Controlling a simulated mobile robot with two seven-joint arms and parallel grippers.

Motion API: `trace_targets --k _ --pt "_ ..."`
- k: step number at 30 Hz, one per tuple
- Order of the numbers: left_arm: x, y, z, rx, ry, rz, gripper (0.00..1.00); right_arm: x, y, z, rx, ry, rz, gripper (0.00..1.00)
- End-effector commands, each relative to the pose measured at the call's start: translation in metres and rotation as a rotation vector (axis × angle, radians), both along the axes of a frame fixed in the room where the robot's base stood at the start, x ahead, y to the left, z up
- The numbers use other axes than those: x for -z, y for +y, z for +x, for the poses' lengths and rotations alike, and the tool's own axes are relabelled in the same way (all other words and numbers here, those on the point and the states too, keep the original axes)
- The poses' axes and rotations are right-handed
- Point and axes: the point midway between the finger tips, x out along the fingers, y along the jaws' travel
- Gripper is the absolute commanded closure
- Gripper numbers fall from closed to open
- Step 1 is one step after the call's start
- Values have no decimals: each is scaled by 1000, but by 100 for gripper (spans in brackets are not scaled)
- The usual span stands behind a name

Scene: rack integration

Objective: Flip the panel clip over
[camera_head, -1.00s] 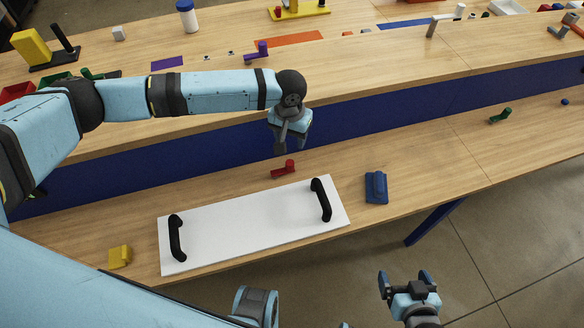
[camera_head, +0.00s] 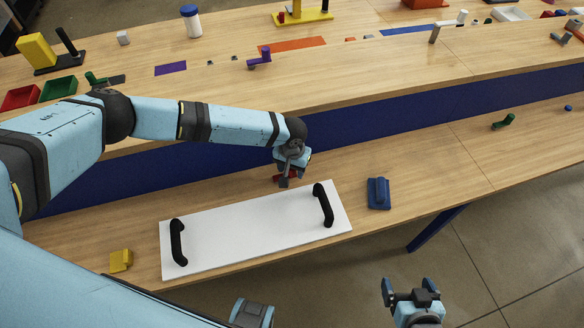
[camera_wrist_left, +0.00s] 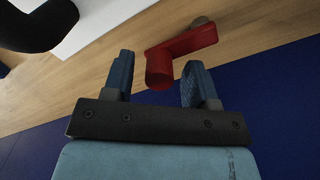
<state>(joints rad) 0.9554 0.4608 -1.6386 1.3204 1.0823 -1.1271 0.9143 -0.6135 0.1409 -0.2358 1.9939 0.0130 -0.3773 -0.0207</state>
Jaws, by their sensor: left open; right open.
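A red clip (camera_head: 288,178) lies on the lower bench shelf, just behind the white panel (camera_head: 240,222), partly hidden by my left gripper (camera_head: 285,176) in the head view. In the left wrist view, the red clip (camera_wrist_left: 185,50) shows a round post and a flat arm. The post end is between the tips of my open left gripper (camera_wrist_left: 160,72), with gaps on both sides. My right gripper (camera_head: 410,290) is open and empty, over the floor in front of the bench.
The panel has two black handles (camera_head: 324,204). A blue block (camera_head: 378,194) lies to its right and a yellow block (camera_head: 121,260) to its left.

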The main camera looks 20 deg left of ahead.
Motion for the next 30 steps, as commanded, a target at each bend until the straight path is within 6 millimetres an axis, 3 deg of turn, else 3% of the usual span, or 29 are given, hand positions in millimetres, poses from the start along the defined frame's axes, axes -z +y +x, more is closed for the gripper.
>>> trace_targets --k 9,15,16,30 --pt "3 0 0 1 0 0 48 0 1 -1 0 2 2 6" --pt "3 0 0 1 0 0 94 0 1 -1 1 1 1 6" --pt "3 0 0 1 0 0 97 1 1 -1 1 1 1 6" --pt "0 -2 -6 103 3 -1 97 -16 -1 0 3 2 0 6"
